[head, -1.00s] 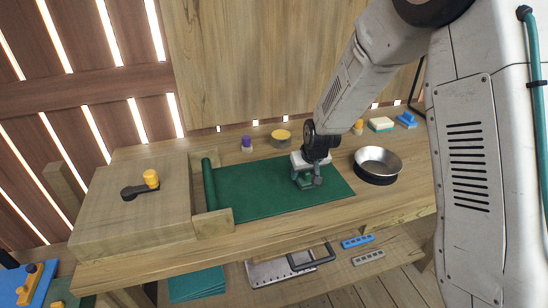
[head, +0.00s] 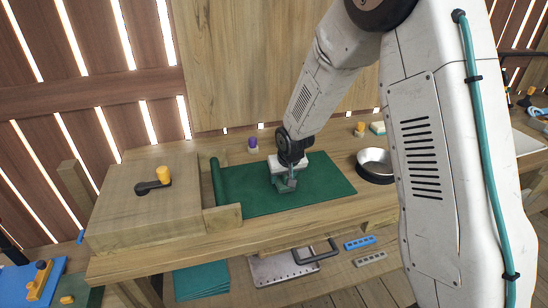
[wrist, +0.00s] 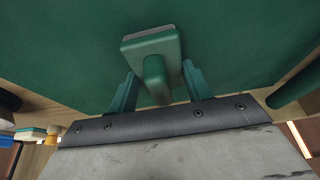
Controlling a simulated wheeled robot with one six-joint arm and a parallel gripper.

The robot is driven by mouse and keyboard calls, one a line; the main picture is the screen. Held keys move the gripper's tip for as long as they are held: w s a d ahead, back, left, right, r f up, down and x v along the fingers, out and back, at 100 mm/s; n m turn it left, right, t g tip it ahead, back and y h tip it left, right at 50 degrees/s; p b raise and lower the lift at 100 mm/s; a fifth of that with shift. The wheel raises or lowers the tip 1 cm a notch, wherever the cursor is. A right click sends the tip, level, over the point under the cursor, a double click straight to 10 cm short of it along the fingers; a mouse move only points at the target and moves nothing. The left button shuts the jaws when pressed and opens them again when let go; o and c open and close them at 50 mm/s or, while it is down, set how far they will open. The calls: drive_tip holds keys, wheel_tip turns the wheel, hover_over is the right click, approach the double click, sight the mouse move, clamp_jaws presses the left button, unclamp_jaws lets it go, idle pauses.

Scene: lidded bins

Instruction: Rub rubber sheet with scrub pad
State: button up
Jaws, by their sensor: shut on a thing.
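The rubber sheet (head: 325,187) is dark green and lies flat on the workbench, with a rolled part (head: 218,184) at its left end. It fills most of the wrist view (wrist: 60,50). My gripper (head: 287,180) is low over the middle of the sheet. Its two green fingers are shut on the handle of the scrub pad (wrist: 152,50), a green block with a grey edge. In the head view the pad is mostly hidden by my gripper and seems to rest on the sheet; contact underneath is hidden.
A metal bowl (head: 374,162) stands right of the sheet. A wooden box (head: 150,215) with a black and yellow crank (head: 155,182) is at the left. A purple-topped item (head: 252,143) stands behind the sheet.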

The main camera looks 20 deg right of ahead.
wheel_tip(320, 180, up, 3)
drive_tip(key=shift+d+r, duration=0.1)
drive_tip(key=shift+d, duration=0.05)
drive_tip(key=shift+r, duration=2.6)
